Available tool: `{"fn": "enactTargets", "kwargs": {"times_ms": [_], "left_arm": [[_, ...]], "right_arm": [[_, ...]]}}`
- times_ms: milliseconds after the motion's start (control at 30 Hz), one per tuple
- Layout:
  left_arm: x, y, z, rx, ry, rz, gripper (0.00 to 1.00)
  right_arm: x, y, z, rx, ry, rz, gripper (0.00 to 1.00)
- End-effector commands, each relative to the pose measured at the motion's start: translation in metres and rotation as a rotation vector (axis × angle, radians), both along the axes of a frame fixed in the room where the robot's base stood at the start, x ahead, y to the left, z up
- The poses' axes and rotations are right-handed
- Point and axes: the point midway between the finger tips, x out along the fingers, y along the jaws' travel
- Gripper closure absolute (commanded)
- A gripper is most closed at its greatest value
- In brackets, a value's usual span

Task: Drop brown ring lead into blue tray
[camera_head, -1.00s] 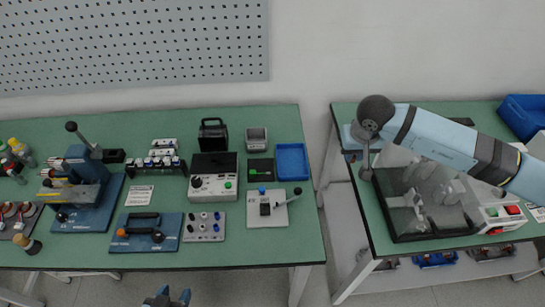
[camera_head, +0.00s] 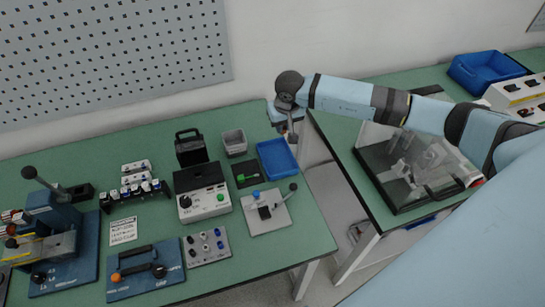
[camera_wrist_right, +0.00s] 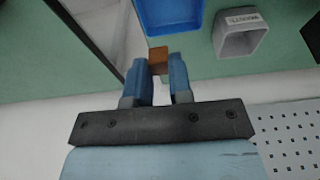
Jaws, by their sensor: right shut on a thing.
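The brown ring lead (camera_wrist_right: 158,56) shows as a small brown block between the fingertips of my right gripper (camera_wrist_right: 160,70) in the right wrist view. The gripper is shut on it. The blue tray (camera_head: 277,157) lies at the back right of the left table in the head view, and it also shows in the right wrist view (camera_wrist_right: 172,18). In the head view my right gripper (camera_head: 292,136) points down above the tray's upper right edge, and the lead is too small to make out there. My left gripper is not in view.
A grey open box (camera_head: 235,143) stands left of the tray. A small lever fixture (camera_head: 266,211) stands in front of it. A gap separates this table from the right table, which holds a clear-covered box (camera_head: 410,165) and a blue bin (camera_head: 485,72).

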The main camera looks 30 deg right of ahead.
Motion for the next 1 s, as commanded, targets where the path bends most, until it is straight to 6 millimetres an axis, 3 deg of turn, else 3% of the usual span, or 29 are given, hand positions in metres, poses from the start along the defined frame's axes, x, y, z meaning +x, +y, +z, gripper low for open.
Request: {"fn": "enactTargets", "kwargs": {"times_ms": [433,800,833,933,1000], "left_arm": [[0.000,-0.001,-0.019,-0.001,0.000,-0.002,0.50],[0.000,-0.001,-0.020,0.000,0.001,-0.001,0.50],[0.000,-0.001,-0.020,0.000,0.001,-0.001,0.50],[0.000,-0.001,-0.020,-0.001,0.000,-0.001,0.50],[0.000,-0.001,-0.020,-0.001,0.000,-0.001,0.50]], "right_arm": [[0.000,0.001,-0.049,0.002,0.002,-0.001,1.00],[0.000,0.001,-0.055,0.000,0.001,0.001,1.00],[0.000,0.001,-0.055,0.000,0.001,0.001,0.73],[0.000,0.001,-0.055,0.000,0.001,0.001,0.50],[0.000,0.001,-0.055,0.000,0.001,0.001,0.50]]}}
